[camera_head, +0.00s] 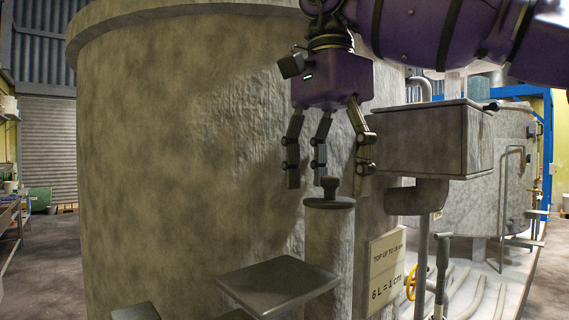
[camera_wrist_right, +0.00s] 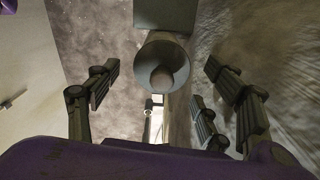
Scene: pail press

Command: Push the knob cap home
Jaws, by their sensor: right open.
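The dark knob cap (camera_head: 329,202) is a flat round disc with a short knob standing up from its middle. In the head view it sits at the top of a grey upright column (camera_head: 330,245) beside the big tank; I cannot tell how far down it is seated. My right gripper (camera_head: 328,180) points down over the cap, fingers spread and empty, with the knob between the fingertips. In the right wrist view the cap (camera_wrist_right: 178,62) lies centrally between the open fingers (camera_wrist_right: 162,70). No finger clearly touches it. My left gripper is not in view.
The large mottled grey tank (camera_head: 180,150) stands close behind and left of the gripper. A grey box (camera_head: 430,142) is just to the right. A flat dark plate (camera_head: 278,284) lies below in front. A lettered sign (camera_head: 387,268) stands low right of the column.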

